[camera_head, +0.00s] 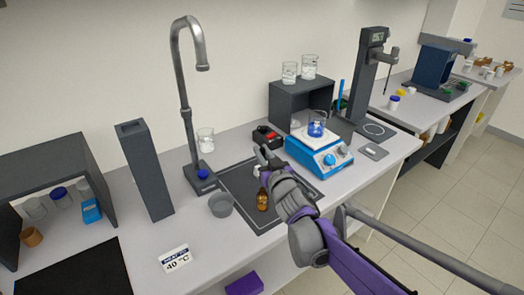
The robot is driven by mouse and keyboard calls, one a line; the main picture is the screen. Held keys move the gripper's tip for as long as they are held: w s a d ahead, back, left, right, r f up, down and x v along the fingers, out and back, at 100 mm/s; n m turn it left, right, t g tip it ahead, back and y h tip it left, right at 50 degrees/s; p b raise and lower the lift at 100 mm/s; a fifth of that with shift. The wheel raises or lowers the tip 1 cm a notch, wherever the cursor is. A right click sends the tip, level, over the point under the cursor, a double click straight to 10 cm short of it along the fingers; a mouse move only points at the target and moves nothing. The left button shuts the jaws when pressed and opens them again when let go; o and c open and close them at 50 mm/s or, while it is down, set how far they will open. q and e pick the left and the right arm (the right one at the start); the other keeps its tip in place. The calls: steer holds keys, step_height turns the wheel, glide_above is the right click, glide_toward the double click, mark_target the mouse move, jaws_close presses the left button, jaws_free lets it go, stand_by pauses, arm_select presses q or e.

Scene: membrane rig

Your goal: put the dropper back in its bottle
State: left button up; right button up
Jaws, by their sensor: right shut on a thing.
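The brown bottle (263,200) stands upright on the dark mat (240,184) at the middle of the bench. Its top is close to my right arm and hard to make out. My right gripper (264,158) is above and slightly behind the bottle in the picture. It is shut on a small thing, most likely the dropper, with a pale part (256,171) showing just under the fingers. The dropper's tip cannot be made out, and it appears apart from the bottle. My left gripper is not in view.
A grey bowl (221,205) stands left of the bottle, beside the tall tap (187,100). A blue and white hotplate (320,154) with a beaker (317,124) is on the right. A black and red device (267,137) is behind my gripper. The front left bench has free room.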

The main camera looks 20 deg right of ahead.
steer(key=shift+d+f, duration=0.1)
steer(key=shift+f, duration=0.65)
steer(key=shift+f+b, duration=0.85)
steer(key=shift+f, duration=1.15)
arm_select(q)
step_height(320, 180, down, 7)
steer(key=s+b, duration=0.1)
steer(key=b, duration=0.2)
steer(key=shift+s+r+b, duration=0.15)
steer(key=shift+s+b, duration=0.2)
steer(key=shift+b, duration=0.05)
arm_select(e)
steer(key=shift+f, duration=2.9)
steer(key=shift+f, duration=0.15)
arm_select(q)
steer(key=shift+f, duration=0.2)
arm_select(e)
steer(key=o, duration=0.7)
steer(key=shift+s, duration=0.1)
arm_select(q)
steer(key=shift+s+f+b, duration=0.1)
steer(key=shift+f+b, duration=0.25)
steer(key=shift+b, duration=0.15)
arm_select(e)
steer(key=s, duration=1)
steer(key=shift+s+d, duration=0.3)
steer(key=shift+d, duration=0.1)
